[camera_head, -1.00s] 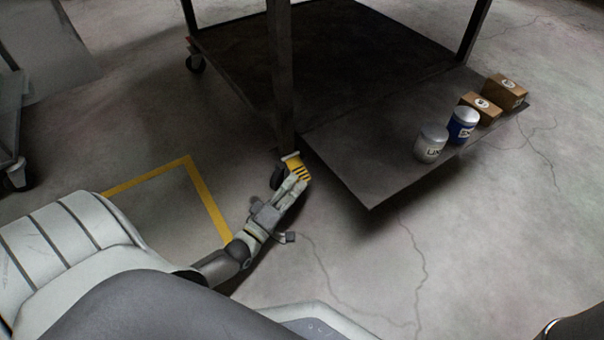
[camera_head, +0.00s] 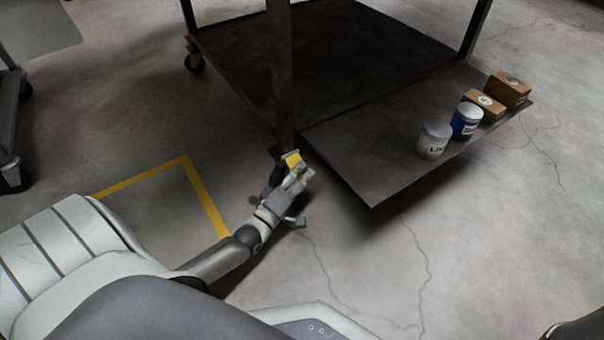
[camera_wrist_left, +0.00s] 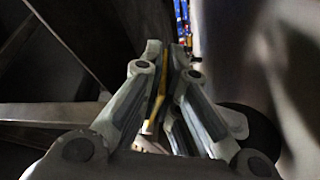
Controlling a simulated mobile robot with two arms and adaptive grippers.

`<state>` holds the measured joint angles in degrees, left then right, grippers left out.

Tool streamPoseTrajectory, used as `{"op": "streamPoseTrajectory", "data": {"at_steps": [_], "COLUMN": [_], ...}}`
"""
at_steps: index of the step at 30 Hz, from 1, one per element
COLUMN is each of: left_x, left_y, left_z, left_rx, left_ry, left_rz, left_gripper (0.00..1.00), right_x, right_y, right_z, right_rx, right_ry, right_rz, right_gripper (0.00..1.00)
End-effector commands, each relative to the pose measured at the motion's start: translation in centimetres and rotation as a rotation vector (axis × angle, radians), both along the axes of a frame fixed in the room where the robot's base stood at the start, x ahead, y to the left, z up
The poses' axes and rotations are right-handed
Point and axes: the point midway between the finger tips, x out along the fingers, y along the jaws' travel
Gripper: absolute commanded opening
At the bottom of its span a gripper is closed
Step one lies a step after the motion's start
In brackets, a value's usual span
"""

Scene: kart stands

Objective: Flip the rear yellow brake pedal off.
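The rear yellow brake pedal (camera_head: 292,159) shows at the foot of the kart's near post, beside the dark caster wheel. My left gripper (camera_head: 300,174) is right at it and covers part of it. In the left wrist view a thin yellow edge of the pedal (camera_wrist_left: 155,98) shows between and below the fingers. The left fingers (camera_wrist_left: 166,52) are close together with a narrow gap between their tips. I cannot tell whether they press on the pedal. My right gripper is not in view.
The kart's dark lower deck (camera_head: 330,60) and low side shelf (camera_head: 365,165) stand close right of the gripper. A white can (camera_head: 433,142), a blue can (camera_head: 466,121) and two boxes (camera_head: 509,89) sit on the shelf. Yellow floor tape (camera_head: 205,195) lies left; another wheeled stand (camera_head: 10,125) is farther left.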

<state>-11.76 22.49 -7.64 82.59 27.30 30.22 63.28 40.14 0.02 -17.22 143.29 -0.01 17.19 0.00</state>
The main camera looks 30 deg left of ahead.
Motion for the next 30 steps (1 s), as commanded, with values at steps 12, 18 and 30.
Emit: {"op": "streamPoseTrajectory", "data": {"at_steps": [12,18,30], "left_x": [0.0,-0.1,-0.2], "left_y": [-0.1,-0.2,-0.4], "left_z": [0.7,1.7,3.0], "left_rx": [-0.04,-0.142,-0.354], "left_ry": [0.017,0.06,0.148], "left_rz": [-0.001,0.0,0.0], "left_gripper": [0.0,0.0,0.0], "right_x": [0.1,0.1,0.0], "right_y": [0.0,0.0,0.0], "right_z": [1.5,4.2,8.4], "right_rx": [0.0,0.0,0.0], "right_ry": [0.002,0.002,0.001], "right_rz": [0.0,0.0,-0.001], "right_gripper": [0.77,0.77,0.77]}}
